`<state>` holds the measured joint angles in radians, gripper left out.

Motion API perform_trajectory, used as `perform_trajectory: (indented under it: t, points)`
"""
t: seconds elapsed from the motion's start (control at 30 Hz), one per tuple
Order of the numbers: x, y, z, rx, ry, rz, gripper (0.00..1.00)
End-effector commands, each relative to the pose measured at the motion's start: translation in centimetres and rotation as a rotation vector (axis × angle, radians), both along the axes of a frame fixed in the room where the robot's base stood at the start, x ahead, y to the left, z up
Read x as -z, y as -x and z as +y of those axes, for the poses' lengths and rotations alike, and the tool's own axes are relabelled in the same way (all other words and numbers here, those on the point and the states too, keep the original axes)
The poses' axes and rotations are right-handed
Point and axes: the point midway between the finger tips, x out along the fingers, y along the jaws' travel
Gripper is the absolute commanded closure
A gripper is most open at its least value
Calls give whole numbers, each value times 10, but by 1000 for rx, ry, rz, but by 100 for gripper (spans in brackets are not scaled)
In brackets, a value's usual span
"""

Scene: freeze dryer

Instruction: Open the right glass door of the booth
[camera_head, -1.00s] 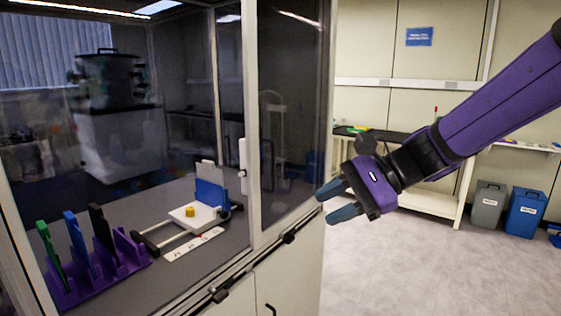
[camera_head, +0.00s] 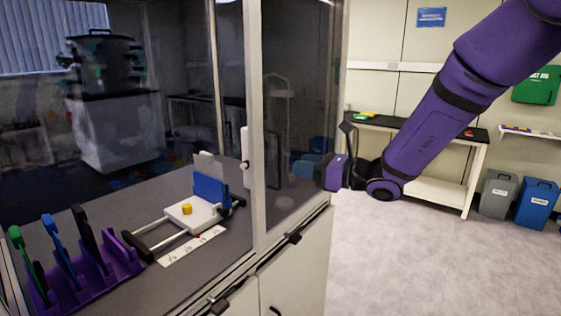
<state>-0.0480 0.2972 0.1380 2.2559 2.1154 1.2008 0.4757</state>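The booth's right glass door (camera_head: 290,110) is a dark glass panel between a pale upright frame (camera_head: 255,120) and the booth's right edge. It looks closed. A pale handle (camera_head: 245,150) with a small dark knob is on the left side of that upright; I cannot tell which door it belongs to.
Behind the left glass are a purple rack (camera_head: 95,275) with coloured upright pieces and a white slide device (camera_head: 192,213). Cabinets (camera_head: 295,270) stand below the booth. A bench (camera_head: 435,188) and bins (camera_head: 497,193) stand behind. The floor (camera_head: 400,260) at the right is clear.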

Motion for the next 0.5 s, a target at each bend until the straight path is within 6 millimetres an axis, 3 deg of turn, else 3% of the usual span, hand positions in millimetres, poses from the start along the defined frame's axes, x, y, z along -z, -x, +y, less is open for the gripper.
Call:
perform_trajectory:
  t: [0.23, 0.5]
  points:
    - [0, -18, 39, -4, 1, 0, 64]
    - [0, -29, 58, -2, 2, -1, 64]
